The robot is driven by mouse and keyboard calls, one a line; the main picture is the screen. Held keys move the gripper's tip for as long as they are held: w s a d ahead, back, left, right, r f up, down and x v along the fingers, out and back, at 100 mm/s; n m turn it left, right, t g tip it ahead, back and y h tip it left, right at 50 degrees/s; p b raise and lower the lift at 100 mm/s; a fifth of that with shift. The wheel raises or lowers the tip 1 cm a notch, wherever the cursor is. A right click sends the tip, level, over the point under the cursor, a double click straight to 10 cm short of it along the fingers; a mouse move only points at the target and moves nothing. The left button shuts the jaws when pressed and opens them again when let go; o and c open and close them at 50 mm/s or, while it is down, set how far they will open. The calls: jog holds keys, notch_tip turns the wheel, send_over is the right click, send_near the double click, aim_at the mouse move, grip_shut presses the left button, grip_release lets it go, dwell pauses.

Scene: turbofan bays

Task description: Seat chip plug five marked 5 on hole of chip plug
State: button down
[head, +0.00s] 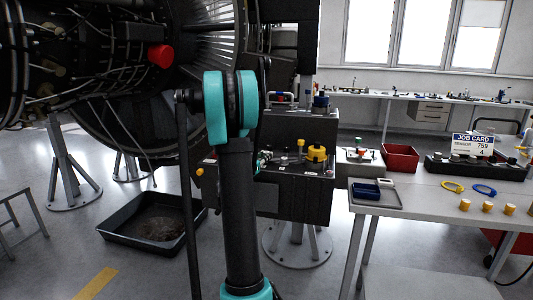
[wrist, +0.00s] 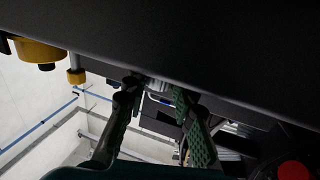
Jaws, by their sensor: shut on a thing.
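In the wrist view my gripper (wrist: 157,90) has both green-black fingers closed around a small light grey piece (wrist: 156,85), which looks like the chip plug. Its number cannot be read. The piece is at the edge of a broad dark surface (wrist: 190,35) that fills the top of the view; I cannot tell whether it touches that surface. The hole for the plug cannot be made out.
A large yellow knob (head: 317,154) and a smaller yellow one (head: 301,145) stand on the box. The engine (head: 110,60) with a red cap (head: 160,55) is on the left. A black drip tray (head: 150,222) lies on the floor. A workbench (head: 425,197) is on the right.

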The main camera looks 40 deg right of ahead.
jog(key=shift+f, duration=0.95)
dwell(0.5)
jog(key=c, duration=1.2)
grip_release()
jog(key=shift+o, duration=0.8)
jog(key=shift+o, duration=1.4)
jog(key=shift+r, duration=3.5)
